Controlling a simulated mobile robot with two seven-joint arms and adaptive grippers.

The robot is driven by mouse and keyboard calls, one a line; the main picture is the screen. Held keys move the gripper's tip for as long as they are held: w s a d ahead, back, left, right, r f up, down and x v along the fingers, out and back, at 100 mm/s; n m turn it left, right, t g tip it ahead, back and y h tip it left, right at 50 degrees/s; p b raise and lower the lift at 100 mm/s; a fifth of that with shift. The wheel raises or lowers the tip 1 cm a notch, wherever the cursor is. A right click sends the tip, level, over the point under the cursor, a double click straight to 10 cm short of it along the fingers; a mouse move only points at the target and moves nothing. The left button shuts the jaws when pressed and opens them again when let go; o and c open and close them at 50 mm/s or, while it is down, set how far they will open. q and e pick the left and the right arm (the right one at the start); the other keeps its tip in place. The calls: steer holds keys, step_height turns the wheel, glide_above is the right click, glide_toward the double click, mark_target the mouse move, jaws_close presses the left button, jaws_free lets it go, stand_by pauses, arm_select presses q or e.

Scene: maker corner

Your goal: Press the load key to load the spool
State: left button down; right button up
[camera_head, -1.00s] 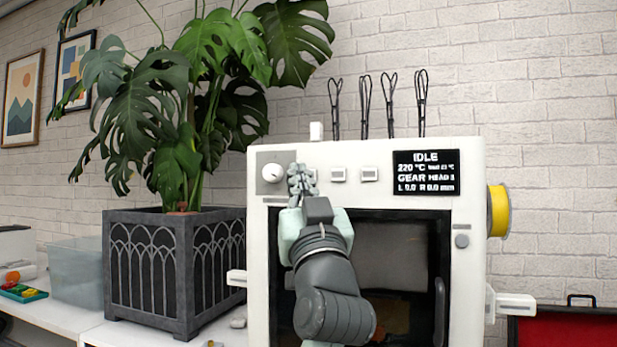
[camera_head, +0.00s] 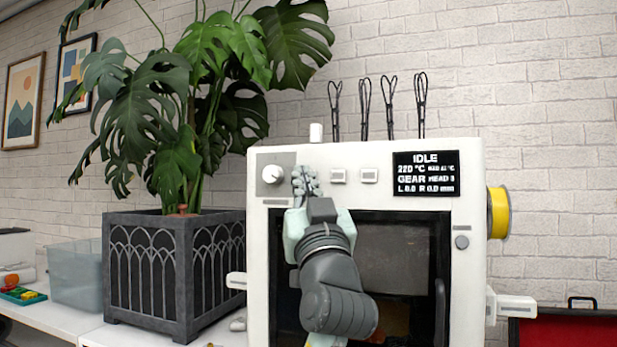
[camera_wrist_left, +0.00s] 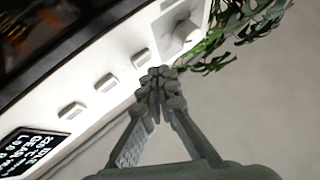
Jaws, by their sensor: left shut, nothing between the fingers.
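The white printer (camera_head: 466,280) has a row of small keys on its front top, right of a round knob (camera_head: 271,174). Two keys show in the head view, a middle key (camera_head: 338,176) and a right key (camera_head: 369,175). Their labels are unreadable. My left gripper (camera_head: 305,181) is shut and empty, covering the key nearest the knob. In the left wrist view its fingertips (camera_wrist_left: 158,75) are close to that key (camera_wrist_left: 141,58); contact cannot be told. The display (camera_head: 426,173) reads IDLE. A yellow spool (camera_head: 498,211) hangs on the printer's right side. My right gripper is not in view.
A large plant in a dark planter (camera_head: 145,270) stands left of the printer. A clear bin (camera_head: 75,275) is farther left. Thin black wire loops (camera_head: 390,100) rise behind the printer top. A red case (camera_head: 565,328) is at lower right.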

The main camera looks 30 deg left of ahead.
arm_select(q)
steer(key=shift+w, duration=0.15)
stand_by(0.6)
steer(key=shift+w+a, duration=0.1)
steer(key=shift+w, duration=0.05)
steer(key=shift+w+b, duration=0.15)
steer(key=shift+b, duration=0.15)
steer(key=shift+w+a, duration=0.1)
steer(key=shift+w, duration=0.25)
stand_by(0.4)
steer(key=shift+s, duration=0.15)
steer(key=shift+s+d, duration=0.2)
steer(key=shift+s, duration=0.45)
steer(key=shift+s+d, duration=0.2)
steer(key=shift+s, duration=0.6)
steer(key=shift+s+d, duration=0.15)
steer(key=shift+s, duration=0.65)
steer(key=shift+s+d, duration=0.2)
steer(key=shift+s, duration=0.6)
